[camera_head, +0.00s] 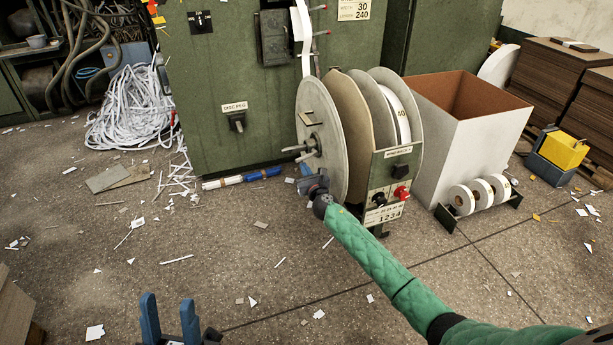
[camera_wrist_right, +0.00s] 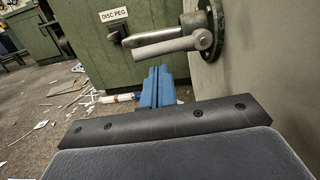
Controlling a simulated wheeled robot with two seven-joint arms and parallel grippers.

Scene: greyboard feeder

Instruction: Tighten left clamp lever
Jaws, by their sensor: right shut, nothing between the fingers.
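The left clamp lever (camera_head: 295,149) is a grey metal bar on the hub at the left face of the disc reel (camera_head: 325,110). In the right wrist view the lever (camera_wrist_right: 158,49) points left from the round hub, with a second, darker bar (camera_wrist_right: 150,36) just above it. My right gripper (camera_head: 304,170) is low beside the disc's left face, below the lever. Its blue fingers (camera_wrist_right: 157,82) are together and empty, with their tips just under the lever; I cannot tell whether they touch it. My left gripper (camera_head: 170,312) is open and empty at the bottom edge of the head view.
A green machine cabinet (camera_head: 222,100) with a DISC PEG knob (camera_head: 237,121) stands behind the reel. A white bin (camera_head: 470,120) and small rolls (camera_head: 480,192) are to the right.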

